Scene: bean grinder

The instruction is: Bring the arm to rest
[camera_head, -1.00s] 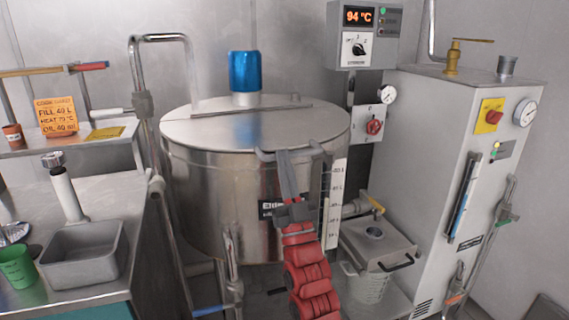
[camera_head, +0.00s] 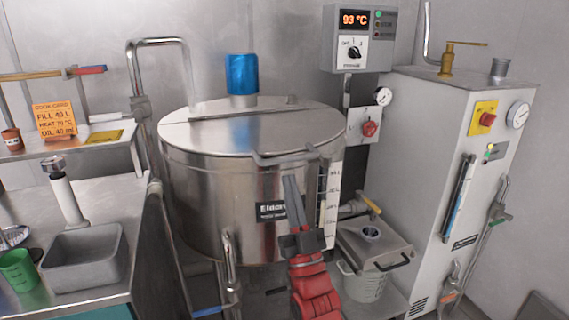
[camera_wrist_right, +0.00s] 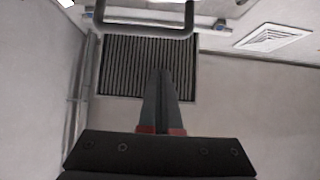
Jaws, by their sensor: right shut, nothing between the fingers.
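My right gripper (camera_head: 291,190) is on a red arm in front of the large steel kettle (camera_head: 215,205) in the head view. Its fingers point up, below the kettle's bar handle (camera_head: 290,157). In the right wrist view the gripper's fingers (camera_wrist_right: 162,80) lie together with nothing between them, and a dark bar crosses above their tips. I cannot tell from the head view how far the fingers are from the kettle wall. My left gripper is not in view.
The kettle's lid (camera_head: 250,125) is closed. A control box (camera_head: 356,38) reads 93 °C. A white cabinet (camera_head: 430,140) stands right, with a lidded bucket (camera_head: 368,280) before it. A steel counter (camera_head: 100,195) at left holds a grey tray (camera_head: 85,270) and green cup (camera_head: 18,270).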

